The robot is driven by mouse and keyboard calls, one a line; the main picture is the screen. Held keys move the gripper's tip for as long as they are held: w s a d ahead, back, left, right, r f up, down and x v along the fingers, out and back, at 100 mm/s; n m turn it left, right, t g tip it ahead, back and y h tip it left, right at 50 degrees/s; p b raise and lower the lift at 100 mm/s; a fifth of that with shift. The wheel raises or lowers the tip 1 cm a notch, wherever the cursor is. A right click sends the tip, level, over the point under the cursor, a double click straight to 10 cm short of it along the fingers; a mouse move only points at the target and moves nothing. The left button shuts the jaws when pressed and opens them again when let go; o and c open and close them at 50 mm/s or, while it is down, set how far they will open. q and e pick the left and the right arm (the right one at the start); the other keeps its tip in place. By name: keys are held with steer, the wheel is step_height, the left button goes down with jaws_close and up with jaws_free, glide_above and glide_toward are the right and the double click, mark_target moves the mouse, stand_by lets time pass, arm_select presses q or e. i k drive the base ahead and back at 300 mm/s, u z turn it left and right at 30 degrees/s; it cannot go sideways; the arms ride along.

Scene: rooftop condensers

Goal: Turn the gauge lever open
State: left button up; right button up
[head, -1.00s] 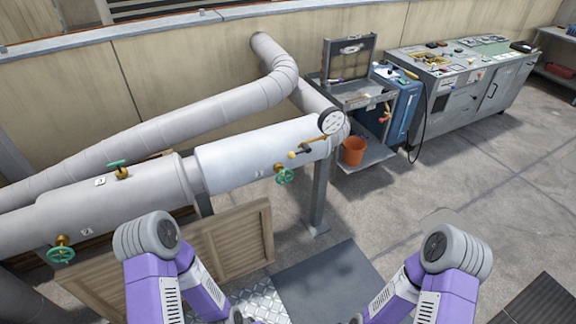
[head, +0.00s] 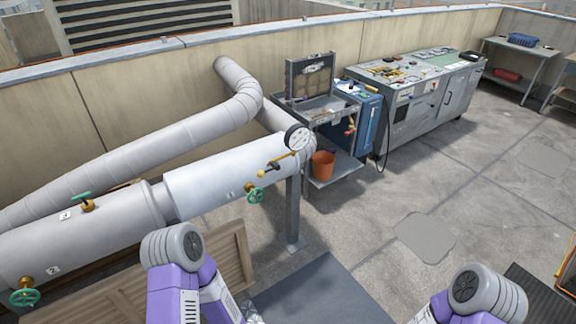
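The round white-faced gauge (head: 297,137) sits at the right end of the thick white pipe (head: 215,172) in the head view. Just below and left of it is a small brass fitting with a yellow and dark lever (head: 272,167), too small to tell its exact setting. A green handwheel valve (head: 255,194) is on the pipe below the lever. My two purple arms show at the bottom edge, well short of the lever. Neither gripper shows in the frame.
A wooden louvred panel (head: 215,255) leans below the pipe. A tool cart with an orange bucket (head: 323,164) stands right of the gauge. Floor at right is open.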

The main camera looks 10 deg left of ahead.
mark_target(260, 174)
steer(key=z, duration=0.2)
steer(key=i, duration=0.65)
steer(key=u, duration=0.65)
steer(key=i, duration=0.55)
steer(key=u, duration=0.45)
